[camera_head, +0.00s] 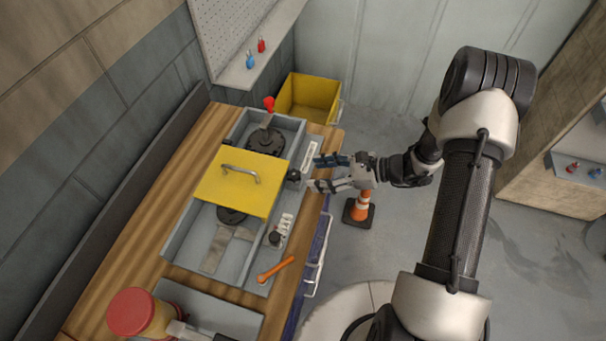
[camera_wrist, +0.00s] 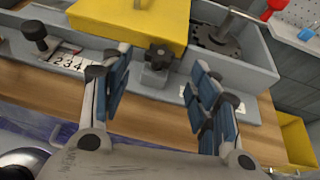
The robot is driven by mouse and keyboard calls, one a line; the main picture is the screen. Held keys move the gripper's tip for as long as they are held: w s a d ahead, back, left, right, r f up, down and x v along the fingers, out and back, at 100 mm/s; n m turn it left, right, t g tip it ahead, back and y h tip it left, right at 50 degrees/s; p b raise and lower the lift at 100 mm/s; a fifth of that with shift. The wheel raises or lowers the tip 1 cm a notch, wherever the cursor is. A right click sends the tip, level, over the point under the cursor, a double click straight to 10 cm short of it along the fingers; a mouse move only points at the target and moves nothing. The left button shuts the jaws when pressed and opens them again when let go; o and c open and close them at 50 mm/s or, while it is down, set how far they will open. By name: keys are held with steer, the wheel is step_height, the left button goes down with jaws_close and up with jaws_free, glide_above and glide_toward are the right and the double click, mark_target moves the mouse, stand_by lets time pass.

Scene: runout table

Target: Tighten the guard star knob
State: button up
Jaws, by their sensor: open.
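The guard star knob (camera_head: 293,175) is black and sits at the right edge of the yellow guard (camera_head: 225,190). In the wrist view the star knob (camera_wrist: 159,54) shows its lobes at the front of the guard (camera_wrist: 130,22), above a grey bracket. My gripper (camera_head: 311,173) is to the right of the knob in the head view, its blue-padded fingers spread and pointing at it. In the wrist view the knob appears between the two fingers, with no visible contact and nothing held. I cannot tell how tight the knob is.
A black plunger knob (camera_wrist: 36,33) stands by a numbered plate (camera_wrist: 67,64). An orange tool (camera_head: 276,269) lies near the table's front edge. A red-lidded jar (camera_head: 133,312), a yellow bin (camera_head: 309,94) and an orange cone (camera_head: 360,207) stand around. The floor at right is mostly clear.

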mark_target(296, 176)
steer(key=x, duration=0.5)
steer(key=shift+a+f, duration=0.1)
steer(key=shift+a, duration=0.15)
steer(key=shift+c, duration=0.4)
steer(key=c, duration=1)
steer(key=shift+m+t+b, duration=0.3)
steer(key=shift+b, duration=0.05)
steer(key=m+t, duration=0.1)
steer(key=m+t+h+b, duration=0.1)
steer(key=m+t, duration=0.1)
steer(key=shift+s+a+f+h+b, duration=0.1)
steer(key=shift+s+a+h+b, duration=0.15)
steer(key=shift+s+h+b, duration=0.15)
steer(key=shift+s+a+m+t+h+b, duration=0.1)
steer(key=shift+s+m+t+h+b, duration=0.05)
steer(key=shift+m+t+h+b, duration=0.9)
steer(key=shift+m+t, duration=0.25)
steer(key=shift+m, duration=0.1)
